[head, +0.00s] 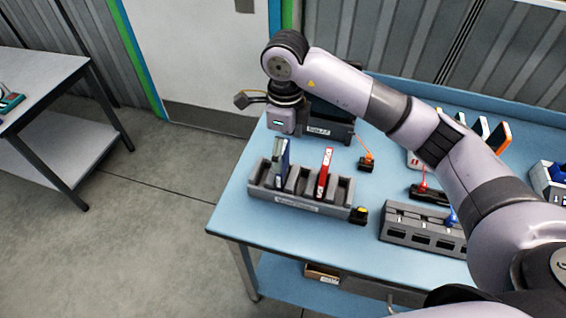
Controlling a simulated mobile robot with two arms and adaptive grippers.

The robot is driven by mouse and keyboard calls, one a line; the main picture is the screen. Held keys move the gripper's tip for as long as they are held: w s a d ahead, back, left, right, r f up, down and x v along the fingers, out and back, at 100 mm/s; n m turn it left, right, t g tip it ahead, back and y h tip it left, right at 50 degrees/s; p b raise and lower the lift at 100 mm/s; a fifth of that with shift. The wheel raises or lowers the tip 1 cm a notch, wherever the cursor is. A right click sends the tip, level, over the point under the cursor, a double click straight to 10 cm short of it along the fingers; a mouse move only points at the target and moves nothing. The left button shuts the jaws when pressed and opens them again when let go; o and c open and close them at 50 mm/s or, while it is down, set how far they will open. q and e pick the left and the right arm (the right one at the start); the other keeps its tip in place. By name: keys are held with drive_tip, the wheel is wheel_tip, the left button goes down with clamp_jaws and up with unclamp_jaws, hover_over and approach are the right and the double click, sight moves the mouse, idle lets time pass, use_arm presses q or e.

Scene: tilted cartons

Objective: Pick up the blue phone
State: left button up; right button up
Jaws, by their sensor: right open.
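A slim blue upright item (281,160) stands slightly tilted in the left slot of a grey slotted holder (297,206) on the blue table. It may be the blue phone, but I cannot tell for sure. Slim upright slabs (499,137), one with an orange face, stand at the back right, partly behind my arm. My right gripper (262,98) is open, above the table's back left edge, behind and above the holder, and apart from the blue item. Part of its fingers is hidden by the wrist. My left gripper is not in view.
A red upright item (324,173) stands in the same holder. A dark bin (331,124) is behind it, with a small orange-topped thing (366,161) to the right. A grey socketed block (423,229) is at the front right. A side table (40,100) stands at far left.

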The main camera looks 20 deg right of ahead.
drive_tip(key=shift+f, duration=0.3)
drive_tip(key=f+p, duration=0.2)
drive_tip(key=f, duration=0.1)
drive_tip(key=f+p, duration=0.1)
drive_tip(key=f, duration=0.1)
drive_tip(key=shift+w+a+f, duration=0.1)
drive_tip(key=shift+w+f, duration=0.15)
drive_tip(key=shift+w, duration=0.1)
drive_tip(key=shift+c, duration=0.3)
drive_tip(key=c, duration=1)
